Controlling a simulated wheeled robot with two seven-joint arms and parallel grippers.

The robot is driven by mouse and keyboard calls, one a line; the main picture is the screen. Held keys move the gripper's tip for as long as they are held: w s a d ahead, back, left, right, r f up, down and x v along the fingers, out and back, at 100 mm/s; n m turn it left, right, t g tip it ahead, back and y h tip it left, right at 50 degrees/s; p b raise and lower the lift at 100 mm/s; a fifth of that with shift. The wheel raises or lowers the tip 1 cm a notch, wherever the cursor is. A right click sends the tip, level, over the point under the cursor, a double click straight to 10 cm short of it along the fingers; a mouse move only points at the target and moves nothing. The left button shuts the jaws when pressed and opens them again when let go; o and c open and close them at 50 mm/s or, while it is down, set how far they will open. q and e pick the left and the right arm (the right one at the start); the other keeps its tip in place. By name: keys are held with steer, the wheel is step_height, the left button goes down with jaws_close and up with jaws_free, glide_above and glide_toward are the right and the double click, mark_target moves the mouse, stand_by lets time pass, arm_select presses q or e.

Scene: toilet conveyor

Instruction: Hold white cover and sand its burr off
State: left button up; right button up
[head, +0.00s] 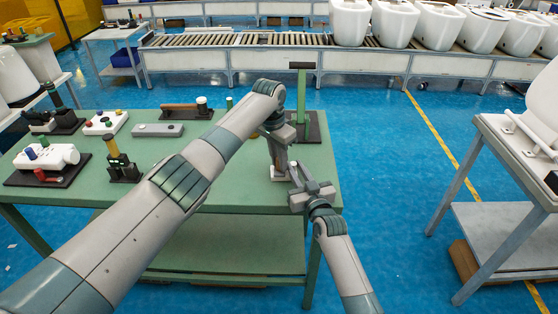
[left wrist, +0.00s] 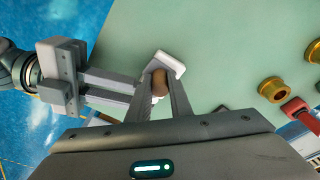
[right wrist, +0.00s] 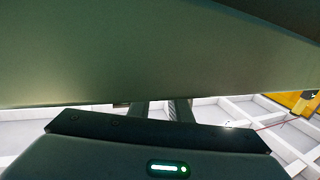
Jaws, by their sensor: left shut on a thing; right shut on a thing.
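My left gripper (head: 279,170) is low over the right front part of the green table. In the left wrist view my left gripper (left wrist: 158,88) is shut on a brown piece (left wrist: 160,84), with a white angled piece (left wrist: 170,65) just past the fingertips. I take the white piece for the cover; it also shows as a small white patch (head: 279,175) in the head view. My right gripper (head: 297,183) is shut close beside the left fingers, at the table's right front edge. What it holds is hidden. In the right wrist view a dark green surface covers its fingertips.
The green table (head: 225,170) bears a white fitting with knobs (head: 48,158), a grey box (head: 158,130), a wooden-handled tool (head: 180,107) and a black stand with a green post (head: 301,100). A grey table (head: 505,135) stands right. The table middle is partly clear.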

arm_select(q)
steer(key=shift+w, duration=0.6)
steer(key=shift+a+r, duration=0.15)
steer(key=shift+a, duration=0.45)
steer(key=shift+s, duration=0.1)
steer(key=shift+d, duration=0.1)
steer(key=shift+d, duration=0.45)
steer(key=shift+d, duration=0.25)
